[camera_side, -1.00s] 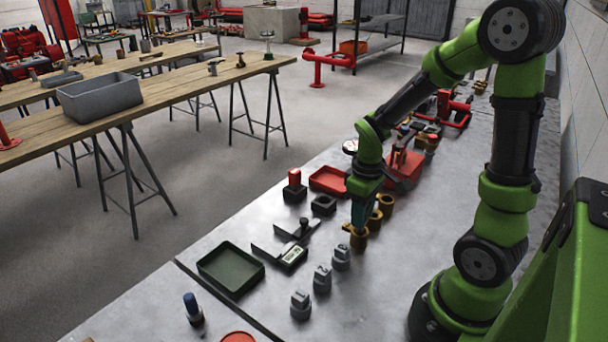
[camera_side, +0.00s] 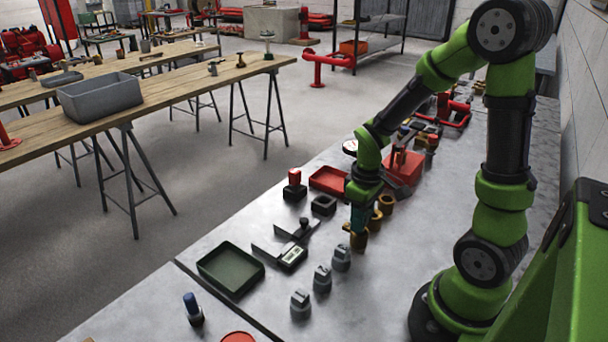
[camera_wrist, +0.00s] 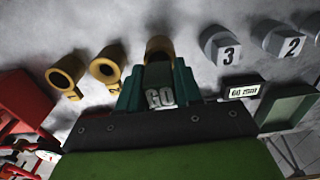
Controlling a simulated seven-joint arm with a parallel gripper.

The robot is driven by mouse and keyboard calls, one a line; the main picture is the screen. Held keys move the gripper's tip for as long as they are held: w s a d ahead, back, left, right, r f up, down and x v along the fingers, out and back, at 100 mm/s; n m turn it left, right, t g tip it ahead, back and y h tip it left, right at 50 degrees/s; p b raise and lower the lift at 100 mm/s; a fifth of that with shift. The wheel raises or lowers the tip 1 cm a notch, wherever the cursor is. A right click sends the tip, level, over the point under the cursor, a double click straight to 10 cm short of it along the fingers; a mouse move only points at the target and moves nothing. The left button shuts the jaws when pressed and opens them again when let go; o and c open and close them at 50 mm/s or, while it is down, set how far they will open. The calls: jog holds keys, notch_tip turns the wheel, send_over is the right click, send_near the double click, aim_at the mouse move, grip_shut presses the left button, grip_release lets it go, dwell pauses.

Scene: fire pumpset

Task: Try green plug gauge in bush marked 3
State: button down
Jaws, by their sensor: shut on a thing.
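My gripper (camera_side: 359,224) points down over the nearest of the brass bushes (camera_side: 359,242). In the wrist view, my gripper (camera_wrist: 158,75) is shut on the plug gauge (camera_wrist: 160,97), whose visible end reads "GO"; the fingers hide most of it. The bush (camera_wrist: 159,46) lies directly beyond the fingertips, partly covered, and its mark is hidden. I cannot tell whether the gauge has entered the bore.
The bench right of the blocks is clear.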

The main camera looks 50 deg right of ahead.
jog(key=shift+f, duration=0.7)
jog(key=shift+r, duration=0.35)
dwell(1.1)
jog(key=shift+r, duration=2.6)
jog(key=shift+r, duration=0.15)
